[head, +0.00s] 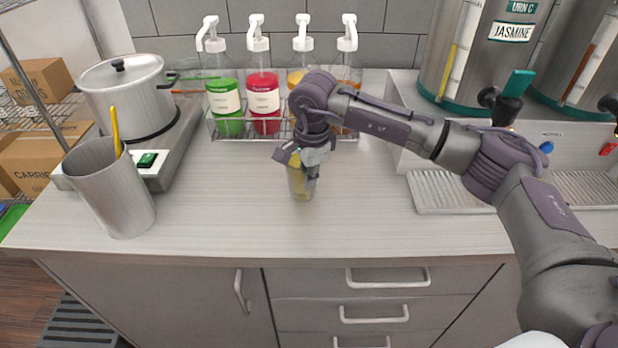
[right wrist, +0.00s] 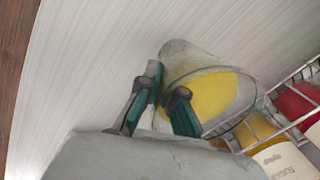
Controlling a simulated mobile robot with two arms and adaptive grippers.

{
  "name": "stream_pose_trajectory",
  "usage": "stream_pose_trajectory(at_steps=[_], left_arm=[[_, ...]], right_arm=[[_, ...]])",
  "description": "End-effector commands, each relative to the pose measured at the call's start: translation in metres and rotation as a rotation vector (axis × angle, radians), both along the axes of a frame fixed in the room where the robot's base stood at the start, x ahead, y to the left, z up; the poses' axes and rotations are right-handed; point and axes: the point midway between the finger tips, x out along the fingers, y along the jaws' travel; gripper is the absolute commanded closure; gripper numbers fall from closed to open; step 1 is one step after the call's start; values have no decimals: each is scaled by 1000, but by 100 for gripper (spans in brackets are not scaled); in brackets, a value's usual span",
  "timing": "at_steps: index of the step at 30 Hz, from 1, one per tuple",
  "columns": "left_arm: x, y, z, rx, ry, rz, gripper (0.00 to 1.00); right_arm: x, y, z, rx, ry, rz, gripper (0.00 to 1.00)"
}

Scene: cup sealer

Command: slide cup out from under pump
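A clear cup (head: 300,185) with yellow liquid stands on the counter, in front of the pump bottle rack and apart from it. It shows tilted in the right wrist view (right wrist: 225,95). My right gripper (head: 310,160) is at the cup's upper right side. In the right wrist view, one finger is beside the cup and the other overlaps its near side; whether they press on its wall is unclear. The yellow-syrup pump bottle (head: 296,77) stands in the rack, its lower part hidden by my right arm. My left gripper is not in view.
The wire rack (head: 232,133) also holds green (head: 226,100) and red (head: 263,100) bottles. A steel tumbler (head: 112,190) and a pot (head: 128,95) stand at left. Tea urns (head: 475,60) and a drip tray (head: 440,190) are at right. The front counter is clear.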

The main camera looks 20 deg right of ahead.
Motion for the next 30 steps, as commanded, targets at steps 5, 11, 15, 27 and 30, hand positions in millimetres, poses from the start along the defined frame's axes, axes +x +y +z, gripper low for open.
stream_pose_trajectory(at_steps=[5,11,15,27,30], left_arm=[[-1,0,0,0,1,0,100],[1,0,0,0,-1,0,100],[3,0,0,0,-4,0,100],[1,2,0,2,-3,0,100],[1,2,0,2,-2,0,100]], right_arm=[[1,0,2,1,-4,-2,100],[1,0,2,1,-4,-2,92],[1,0,2,1,-4,-1,69],[0,0,7,1,-4,-1,65],[0,0,20,1,-8,-1,65]])
